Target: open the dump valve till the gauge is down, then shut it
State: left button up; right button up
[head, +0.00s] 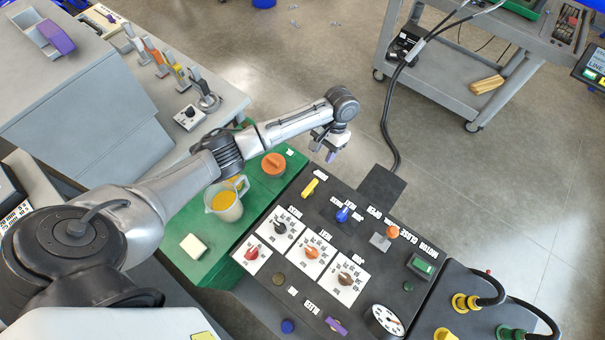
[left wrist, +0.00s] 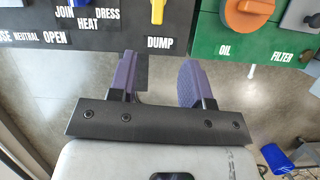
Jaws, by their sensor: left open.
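The dump valve's yellow handle (head: 310,188) is on the far left part of the black panel, beside a small label. In the left wrist view the yellow handle (left wrist: 158,9) shows at the top edge, above the DUMP label. The round gauge (head: 385,321) is at the panel's near right; its reading is too small to tell. My left gripper (head: 328,148) is beyond the panel's far edge, apart from the handle. Its purple fingers (left wrist: 158,72) are open and empty, with floor behind them. My right gripper is not in view.
The black panel (head: 391,272) carries several knobs, an orange-knobbed lever (head: 391,231) and a blue lever (head: 343,214). The green bench (head: 182,218) holds a jug (head: 225,203) and an orange cap (head: 273,164). A black cable (head: 388,130) runs beyond the panel.

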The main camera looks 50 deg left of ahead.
aim_at(311, 186)
pick_arm(q)
jog(key=shift+n, duration=0.6)
jog(key=x, duration=0.9)
jog(key=s+b+x, duration=0.1)
jog(key=x, duration=0.4)
jog(key=shift+s+d+r, duration=0.1)
jog(key=shift+d+r, duration=0.1)
grip_shut()
